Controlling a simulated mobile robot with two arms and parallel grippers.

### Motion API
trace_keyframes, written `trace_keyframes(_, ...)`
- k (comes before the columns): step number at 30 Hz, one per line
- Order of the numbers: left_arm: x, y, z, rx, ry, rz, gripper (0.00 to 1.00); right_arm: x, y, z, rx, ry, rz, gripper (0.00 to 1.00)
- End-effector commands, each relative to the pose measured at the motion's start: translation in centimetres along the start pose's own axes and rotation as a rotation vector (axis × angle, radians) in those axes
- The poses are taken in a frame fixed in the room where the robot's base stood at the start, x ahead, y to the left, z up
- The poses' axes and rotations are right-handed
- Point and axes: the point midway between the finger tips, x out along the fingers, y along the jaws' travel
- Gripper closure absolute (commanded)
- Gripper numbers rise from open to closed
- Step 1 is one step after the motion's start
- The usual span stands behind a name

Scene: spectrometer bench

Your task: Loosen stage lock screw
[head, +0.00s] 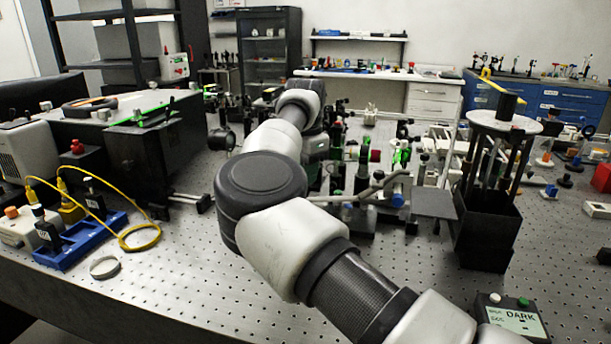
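One arm of mine, the right, comes in from the lower right and bends over the middle of the bench. Its far end is among the optics, and I cannot make out its gripper's fingers in the clutter there. Just right of it stands a cluster of optical mounts and stages (352,190). The cluster has a red knob (375,155), a blue knob (397,200) and green-lit parts (401,157). I cannot pick out the stage lock screw; it is too small or hidden. My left gripper does not show.
A dark stand with a round top (505,122) rises right of the cluster, beside a flat grey plate (434,203). A box reading DARK (512,320) sits at the front right. A blue tray (80,243) and yellow cable (141,248) are at left.

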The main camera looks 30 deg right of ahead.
Motion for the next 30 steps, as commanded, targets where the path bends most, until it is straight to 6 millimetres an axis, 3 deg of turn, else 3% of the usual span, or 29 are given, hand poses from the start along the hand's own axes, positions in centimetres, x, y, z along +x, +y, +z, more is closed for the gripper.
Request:
trace_keyframes(19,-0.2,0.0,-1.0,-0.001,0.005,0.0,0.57,-0.19,-0.05,0.0,-0.056,0.002,-0.004,1.0)
trace_keyframes(20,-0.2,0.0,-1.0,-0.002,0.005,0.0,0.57,-0.19,-0.05,0.0,-0.056,0.002,-0.004,0.81)
trace_keyframes(24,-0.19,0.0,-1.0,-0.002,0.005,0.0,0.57,-0.14,-0.04,0.0,-0.056,0.001,-0.003,0.6)
trace_keyframes(30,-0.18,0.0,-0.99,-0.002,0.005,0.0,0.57,-0.06,-0.02,0.01,-0.055,0.001,-0.001,0.57)
